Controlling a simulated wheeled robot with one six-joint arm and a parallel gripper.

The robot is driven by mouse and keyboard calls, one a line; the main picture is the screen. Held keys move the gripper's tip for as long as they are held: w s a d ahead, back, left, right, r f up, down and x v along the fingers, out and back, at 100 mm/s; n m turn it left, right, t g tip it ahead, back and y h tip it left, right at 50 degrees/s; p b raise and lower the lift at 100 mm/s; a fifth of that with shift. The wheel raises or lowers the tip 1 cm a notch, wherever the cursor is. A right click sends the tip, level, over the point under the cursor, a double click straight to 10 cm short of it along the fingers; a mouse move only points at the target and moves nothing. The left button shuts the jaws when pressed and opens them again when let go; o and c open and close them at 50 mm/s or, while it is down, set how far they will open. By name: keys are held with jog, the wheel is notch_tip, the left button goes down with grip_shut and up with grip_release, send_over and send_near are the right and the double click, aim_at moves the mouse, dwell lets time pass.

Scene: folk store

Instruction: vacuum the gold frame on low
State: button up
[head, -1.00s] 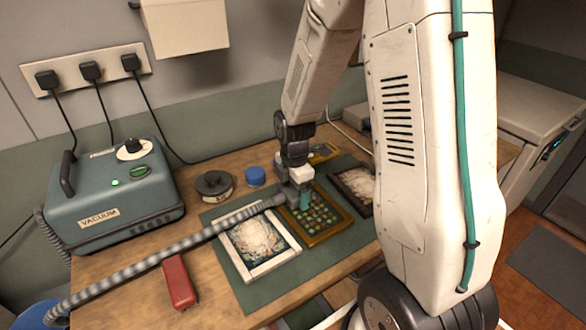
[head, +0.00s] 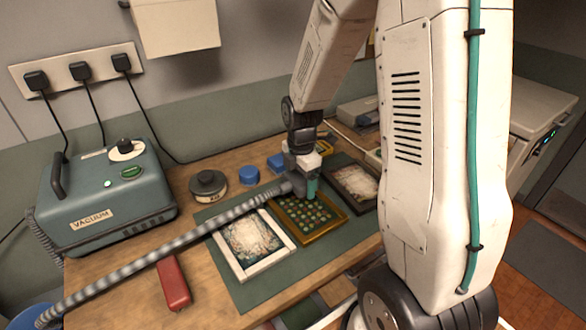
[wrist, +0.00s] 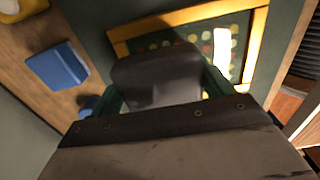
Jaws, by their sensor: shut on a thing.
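The gold frame (head: 322,232), with rows of small round pieces on a dark ground, lies on the green mat (head: 225,275) between a white frame and a dark frame. My gripper (head: 300,188) is shut on the vacuum hose's grey nozzle (head: 290,188) above the gold frame's far edge. In the wrist view the dark nozzle head (wrist: 157,78) covers part of the gold frame (wrist: 190,14); I cannot tell whether it touches. The blue-green vacuum (head: 108,195) stands at the left with its dial (head: 125,148) on top; a small light on it glows. The dial setting is too small to read.
The ribbed hose (head: 165,258) runs across the table. The white frame (head: 270,270) and dark frame (head: 368,202) lie on either side. A red object (head: 173,283), a round dark tin (head: 208,187) and blue pieces (head: 249,174) sit nearby. Three plugs fill the wall strip (head: 20,80).

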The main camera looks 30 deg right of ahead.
jog(key=shift+s+d+r, duration=0.1)
jog(key=shift+r, duration=2.8)
